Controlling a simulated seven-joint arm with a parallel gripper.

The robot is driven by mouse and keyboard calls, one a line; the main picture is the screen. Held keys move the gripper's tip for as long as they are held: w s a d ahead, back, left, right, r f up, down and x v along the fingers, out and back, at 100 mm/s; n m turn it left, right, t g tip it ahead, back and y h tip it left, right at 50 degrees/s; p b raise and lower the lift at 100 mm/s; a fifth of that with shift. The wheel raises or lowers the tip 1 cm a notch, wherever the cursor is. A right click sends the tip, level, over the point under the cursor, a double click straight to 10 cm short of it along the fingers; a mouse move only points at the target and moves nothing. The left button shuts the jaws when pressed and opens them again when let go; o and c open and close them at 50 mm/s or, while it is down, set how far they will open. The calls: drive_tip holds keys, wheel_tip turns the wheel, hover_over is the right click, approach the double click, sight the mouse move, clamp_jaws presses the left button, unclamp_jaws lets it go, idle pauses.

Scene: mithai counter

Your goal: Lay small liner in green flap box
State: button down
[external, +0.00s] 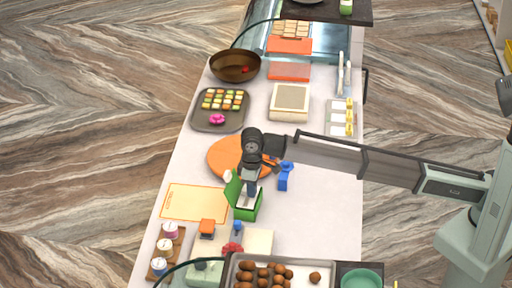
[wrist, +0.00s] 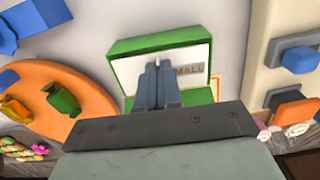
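The green flap box (external: 247,212) stands on the counter with its flap (external: 233,189) raised. It fills the middle of the wrist view (wrist: 124,46). The small liner (wrist: 193,62) is a white sheet with the letters "MALL" showing, lying within the box's green rim. My gripper (wrist: 157,72) points down into the box, its two fingers close together at the liner's middle. A thin pale edge shows between the fingertips, so it looks shut on the liner. Whether the liner touches the box floor is hidden. In the external view, my gripper (external: 250,194) is over the box.
An orange round board (external: 225,158) lies behind the box, with a blue object (external: 285,177) to its right. An orange-bordered sheet (external: 183,203) lies to the left. Orange (external: 207,227) and blue (external: 238,228) stamp-like pieces stand in front. The counter to the right is clear.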

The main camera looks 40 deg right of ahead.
drive_tip(key=shift+f, duration=0.15)
drive_tip(key=shift+f, duration=0.4)
idle(0.4)
drive_tip(key=c, duration=1.2)
unclamp_jaws()
drive_tip(key=shift+c, duration=0.2)
drive_tip(key=shift+r, duration=0.1)
wheel_tip(320, 180, up, 11)
drive_tip(key=shift+r, duration=0.2)
idle(0.5)
